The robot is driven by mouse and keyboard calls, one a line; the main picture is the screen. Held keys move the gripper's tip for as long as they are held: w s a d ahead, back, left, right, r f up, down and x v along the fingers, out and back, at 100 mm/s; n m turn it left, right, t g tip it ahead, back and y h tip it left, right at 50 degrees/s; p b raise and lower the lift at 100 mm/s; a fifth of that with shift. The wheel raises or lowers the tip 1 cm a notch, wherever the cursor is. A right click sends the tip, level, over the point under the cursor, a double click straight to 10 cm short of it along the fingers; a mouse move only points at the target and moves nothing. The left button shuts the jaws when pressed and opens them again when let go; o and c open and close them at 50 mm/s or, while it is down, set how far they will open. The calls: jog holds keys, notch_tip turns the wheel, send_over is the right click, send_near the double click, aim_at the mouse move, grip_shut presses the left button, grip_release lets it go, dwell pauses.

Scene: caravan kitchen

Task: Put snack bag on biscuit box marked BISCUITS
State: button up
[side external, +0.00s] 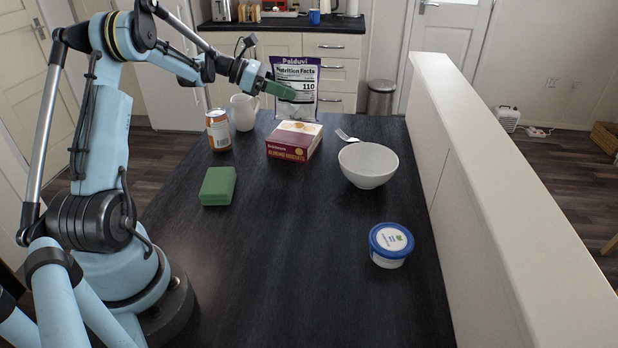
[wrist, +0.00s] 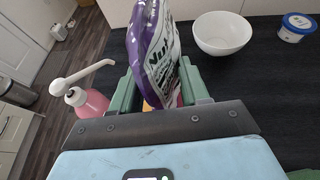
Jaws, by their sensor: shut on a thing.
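The snack bag (side external: 293,73), purple and white with a nutrition label, is upright at the far end of the table. My gripper (side external: 285,92) is shut on it, with green fingers on either side. The bag also shows between the fingers in the wrist view (wrist: 153,48). The biscuit box (side external: 288,154), dark red with a pale top, lies flat on the table. The bag's lower edge shows just behind or above the box's far edge; I cannot tell whether they touch.
An orange can (side external: 218,130) and a white jug (side external: 244,111) stand left of the box. A white bowl (side external: 368,165) and fork (side external: 345,136) lie right. A green block (side external: 218,186) and blue-lidded tub (side external: 391,244) are nearer. A pink pump bottle (wrist: 88,101) shows beside my gripper.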

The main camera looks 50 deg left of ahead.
aim_at(283, 103)
jog(key=shift+a+f, duration=0.35)
jog(key=shift+f, duration=1.85)
jog(key=shift+f, duration=0.1)
jog(key=o, duration=1)
jog(key=shift+o, duration=0.2)
jog(key=v, duration=1.2)
